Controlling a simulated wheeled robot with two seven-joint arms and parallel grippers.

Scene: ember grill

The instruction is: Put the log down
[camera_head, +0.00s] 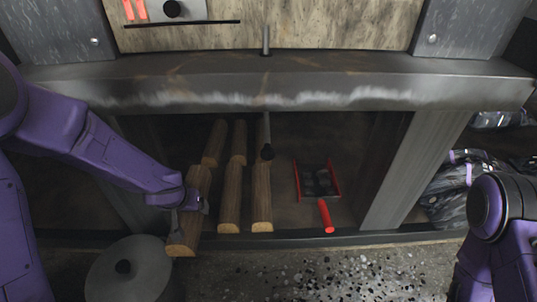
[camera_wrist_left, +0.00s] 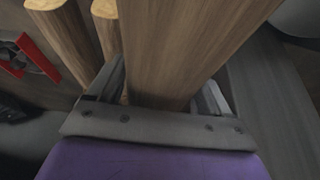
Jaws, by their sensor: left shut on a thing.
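My left gripper (camera_head: 194,204) is shut on a log (camera_head: 184,231) at the left end of a row of logs under the grill. The held log's near end sticks out over the front edge of the shelf. In the left wrist view the log (camera_wrist_left: 185,45) fills the space between the two fingers of the gripper (camera_wrist_left: 160,100). Whether the log touches the shelf is hard to tell. My right arm shows at the right edge of the head view, but its gripper is out of view.
Several other logs (camera_head: 230,195) lie on the shelf right of the held log. A red-handled shovel (camera_head: 326,215) lies further right, with bare shelf (camera_head: 288,210) between. A grey lidded pot (camera_head: 128,277) stands on the ground at front left. A thick grill edge (camera_head: 310,92) overhangs the shelf.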

